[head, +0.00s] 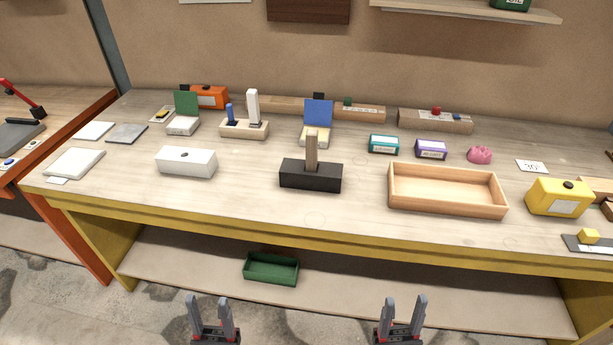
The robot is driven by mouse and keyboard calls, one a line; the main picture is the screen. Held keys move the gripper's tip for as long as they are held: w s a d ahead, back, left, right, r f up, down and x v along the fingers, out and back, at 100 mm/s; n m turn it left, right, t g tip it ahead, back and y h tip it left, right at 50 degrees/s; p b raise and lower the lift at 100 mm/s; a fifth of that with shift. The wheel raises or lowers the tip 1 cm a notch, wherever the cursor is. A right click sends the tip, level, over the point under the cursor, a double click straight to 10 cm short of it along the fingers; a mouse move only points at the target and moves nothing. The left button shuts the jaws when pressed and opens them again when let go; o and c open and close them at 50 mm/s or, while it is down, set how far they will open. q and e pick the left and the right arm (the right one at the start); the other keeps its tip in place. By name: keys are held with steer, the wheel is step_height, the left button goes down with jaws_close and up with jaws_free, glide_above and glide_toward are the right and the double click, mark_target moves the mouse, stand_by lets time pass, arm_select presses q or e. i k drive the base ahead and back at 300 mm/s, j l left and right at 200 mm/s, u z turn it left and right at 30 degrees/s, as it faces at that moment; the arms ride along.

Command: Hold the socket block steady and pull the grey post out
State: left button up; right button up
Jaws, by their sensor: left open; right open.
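A black socket block (310,177) sits on the workbench near the middle, close to the front edge. A single upright post (311,150) stands in it; its colour looks brownish grey. The post's lower end is hidden inside the block. My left gripper (209,301) is open and empty at the bottom of the head view, in front of the bench and left of the block. My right gripper (402,300) is open and empty at the bottom, right of the block. Both grippers are well apart from the block and post.
A white block (186,162) stands left of the black block, and a shallow wooden tray (447,190) stands right of it. Behind are a wooden block (244,129) with blue and white posts and a blue-backed stand (318,113). The bench's front edge (300,228) lies before my grippers.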

mark_target(312, 134)
steer(key=i+j+z, duration=0.15)
steer(key=j+z, duration=0.15)
steer(key=j, duration=0.15)
steer(key=i+j+z, duration=0.1)
steer(key=j+z, duration=0.15)
steer(key=j, duration=0.2)
steer(key=j+z, duration=0.3)
steer(key=j, duration=0.15)
steer(key=i+j, duration=0.05)
